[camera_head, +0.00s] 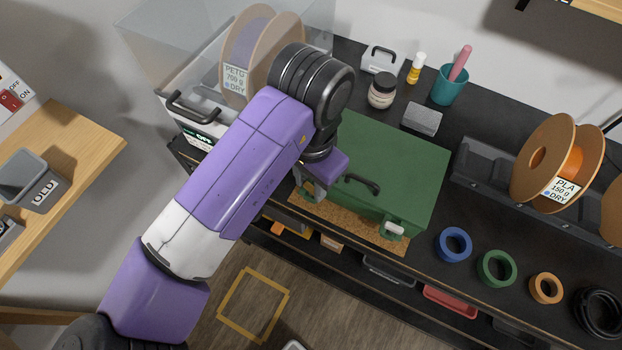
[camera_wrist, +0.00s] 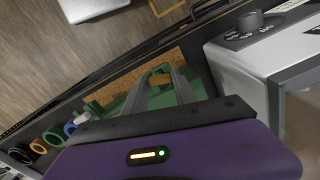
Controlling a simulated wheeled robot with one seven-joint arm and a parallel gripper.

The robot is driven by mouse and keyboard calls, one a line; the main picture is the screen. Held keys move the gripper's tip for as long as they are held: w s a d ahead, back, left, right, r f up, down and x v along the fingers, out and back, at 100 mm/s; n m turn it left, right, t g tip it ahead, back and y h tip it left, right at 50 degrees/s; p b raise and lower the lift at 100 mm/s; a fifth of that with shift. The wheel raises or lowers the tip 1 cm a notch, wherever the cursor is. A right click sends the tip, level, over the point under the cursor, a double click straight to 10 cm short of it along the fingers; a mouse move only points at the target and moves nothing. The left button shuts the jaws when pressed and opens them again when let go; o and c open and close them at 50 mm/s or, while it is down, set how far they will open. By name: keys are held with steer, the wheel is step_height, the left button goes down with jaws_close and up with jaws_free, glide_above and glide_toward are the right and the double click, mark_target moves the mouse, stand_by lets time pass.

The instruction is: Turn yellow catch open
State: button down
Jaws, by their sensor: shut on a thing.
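A green case (camera_head: 400,165) with a dark handle (camera_head: 362,184) lies closed on a cork mat (camera_head: 345,222). It also shows in the wrist view (camera_wrist: 158,98). A pale catch (camera_head: 393,229) is at the right of its front side. My gripper (camera_head: 312,180) is at the left of the front side, where the other catch is. That catch is mostly hidden by my gripper; only a small yellowish-tan and green patch (camera_head: 309,190) shows. In the wrist view, my gripper's two grey fingers (camera_wrist: 160,75) close around a green part at the case's front.
A clear-lidded dryer box with a PETG spool (camera_head: 236,85) stands close left of my arm. Blue (camera_head: 453,245), green and orange rings lie right of the case. A jar (camera_head: 382,90), grey block and teal cup (camera_head: 449,88) stand behind it.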

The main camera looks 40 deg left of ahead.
steer(key=shift+m, duration=0.7)
steer(key=c, duration=1)
jaws_free()
